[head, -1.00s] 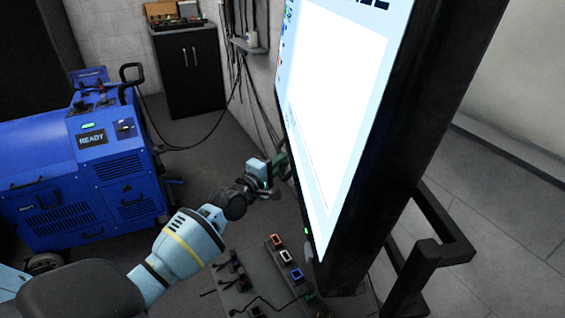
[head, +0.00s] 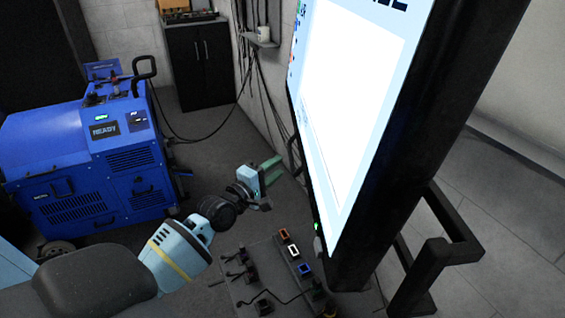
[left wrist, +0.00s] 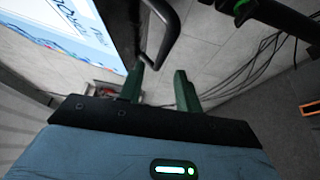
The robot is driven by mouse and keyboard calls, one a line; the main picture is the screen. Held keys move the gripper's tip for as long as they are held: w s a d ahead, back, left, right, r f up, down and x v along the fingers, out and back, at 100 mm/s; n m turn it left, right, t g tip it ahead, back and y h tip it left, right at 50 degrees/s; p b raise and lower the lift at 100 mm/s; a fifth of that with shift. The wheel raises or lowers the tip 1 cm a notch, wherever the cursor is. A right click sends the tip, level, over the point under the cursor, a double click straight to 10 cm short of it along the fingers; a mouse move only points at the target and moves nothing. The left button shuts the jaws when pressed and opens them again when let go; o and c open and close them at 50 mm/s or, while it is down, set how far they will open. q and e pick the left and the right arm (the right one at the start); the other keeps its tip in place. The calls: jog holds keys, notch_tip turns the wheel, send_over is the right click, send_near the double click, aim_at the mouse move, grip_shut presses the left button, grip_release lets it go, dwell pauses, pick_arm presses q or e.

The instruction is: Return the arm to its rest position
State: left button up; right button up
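My left arm (head: 178,250) reaches in from the lower left in the head view. My left gripper (head: 273,168), with green fingers, is just left of the big screen's edge, in the air above the floor. In the left wrist view the two fingers of my left gripper (left wrist: 159,70) stand apart with nothing between them. My right gripper is not in view.
A large tilted screen (head: 350,100) on a dark stand with a black handle (head: 445,250) fills the right. A blue machine (head: 85,165) reading READY stands at left. A dark board (head: 265,280) with coloured sockets lies below my gripper. A black cabinet (head: 200,65) stands behind.

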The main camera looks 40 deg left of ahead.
pick_arm(q)
jog(key=shift+s+a, duration=0.1)
jog(key=shift+s, duration=0.7)
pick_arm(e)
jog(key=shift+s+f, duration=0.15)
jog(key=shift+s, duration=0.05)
